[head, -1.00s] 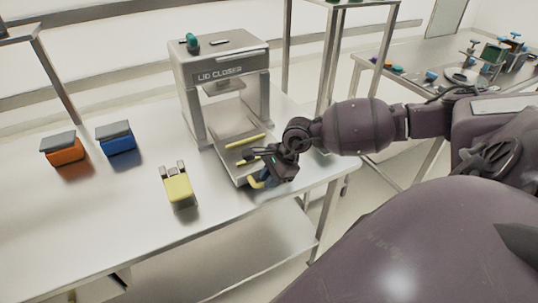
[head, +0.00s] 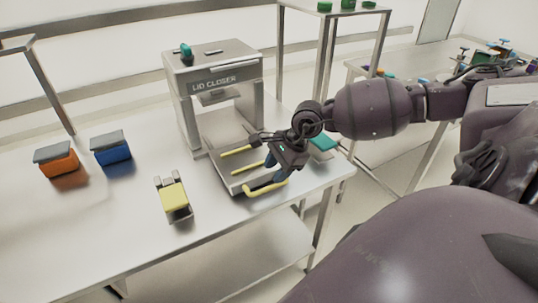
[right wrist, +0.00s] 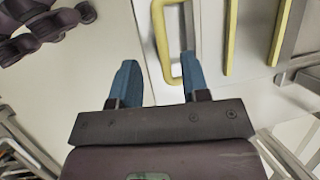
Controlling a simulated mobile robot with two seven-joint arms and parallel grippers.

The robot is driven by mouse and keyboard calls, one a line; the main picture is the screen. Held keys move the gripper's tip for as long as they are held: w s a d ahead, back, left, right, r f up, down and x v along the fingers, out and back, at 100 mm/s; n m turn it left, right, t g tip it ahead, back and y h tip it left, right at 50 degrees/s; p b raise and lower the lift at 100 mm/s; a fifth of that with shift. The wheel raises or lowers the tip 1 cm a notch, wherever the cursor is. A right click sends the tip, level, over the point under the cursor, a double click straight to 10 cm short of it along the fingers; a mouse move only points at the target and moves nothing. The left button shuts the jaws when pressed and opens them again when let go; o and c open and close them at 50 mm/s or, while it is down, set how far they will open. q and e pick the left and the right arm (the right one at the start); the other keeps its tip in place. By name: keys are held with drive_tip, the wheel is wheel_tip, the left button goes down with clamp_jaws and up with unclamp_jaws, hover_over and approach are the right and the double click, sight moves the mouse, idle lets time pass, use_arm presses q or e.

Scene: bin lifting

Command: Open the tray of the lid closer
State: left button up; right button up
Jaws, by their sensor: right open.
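The lid closer (head: 212,83) is a grey metal press at the back of the table. Its tray (head: 222,170) extends out of the front, with yellow rails on it and a yellow handle (head: 264,189) at its front end. My right gripper (head: 270,170) is open and empty beside the handle, partly covering the tray's right side. In the right wrist view, the blue fingers (right wrist: 157,75) stand apart, and the handle (right wrist: 161,45) shows partly between them and partly behind the right finger. Whether they touch it I cannot tell. My left gripper is not in view.
An orange box (head: 58,165) and a blue box (head: 111,152), both with grey lids, stand at left. A shelf frame is behind my right arm. The table's front left is clear.

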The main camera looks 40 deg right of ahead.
drive_tip(key=shift+v, duration=1.7)
